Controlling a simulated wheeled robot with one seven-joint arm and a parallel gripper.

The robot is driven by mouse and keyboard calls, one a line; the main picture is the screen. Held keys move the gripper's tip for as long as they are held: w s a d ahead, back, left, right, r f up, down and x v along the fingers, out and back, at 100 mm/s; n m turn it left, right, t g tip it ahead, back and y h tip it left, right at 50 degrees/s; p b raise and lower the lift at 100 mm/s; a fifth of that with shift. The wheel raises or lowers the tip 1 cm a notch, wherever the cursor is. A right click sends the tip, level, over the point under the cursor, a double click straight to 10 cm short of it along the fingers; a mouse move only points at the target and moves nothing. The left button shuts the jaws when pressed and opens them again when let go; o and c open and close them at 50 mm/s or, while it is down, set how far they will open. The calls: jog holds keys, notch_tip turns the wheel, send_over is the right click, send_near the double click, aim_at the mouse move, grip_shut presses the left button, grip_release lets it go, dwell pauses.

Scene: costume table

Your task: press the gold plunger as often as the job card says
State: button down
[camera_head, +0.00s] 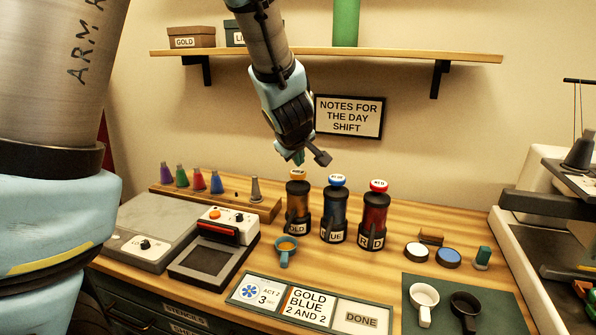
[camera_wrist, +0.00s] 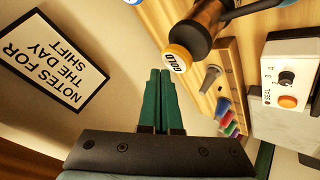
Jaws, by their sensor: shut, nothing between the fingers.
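The gold plunger is the yellow cap (camera_head: 297,174) on an amber bottle (camera_head: 298,200) in a black holder, leftmost of three on the table. It also shows in the wrist view, its cap (camera_wrist: 177,58) lettered GOLD. My gripper (camera_head: 298,158) is shut and empty just above the gold cap in the head view. In the wrist view its green fingers (camera_wrist: 160,74) are together, with the cap beyond the tips; a gap or contact is hard to tell. The job card (camera_head: 308,303) reads GOLD BLUE 2 AND 2, between a flower card (camera_head: 262,291) and a DONE panel (camera_head: 361,319).
Blue-capped (camera_head: 336,180) and red-capped (camera_head: 378,186) bottles stand right of the gold one. A rack of coloured cones (camera_head: 216,183) and a grey-black machine (camera_head: 215,250) lie left. A shelf (camera_head: 330,54) hangs above.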

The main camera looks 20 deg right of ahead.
aim_at(299, 174)
notch_tip(299, 174, up, 5)
jog(key=p, duration=0.5)
jog(key=shift+r, duration=0.1)
dwell(0.7)
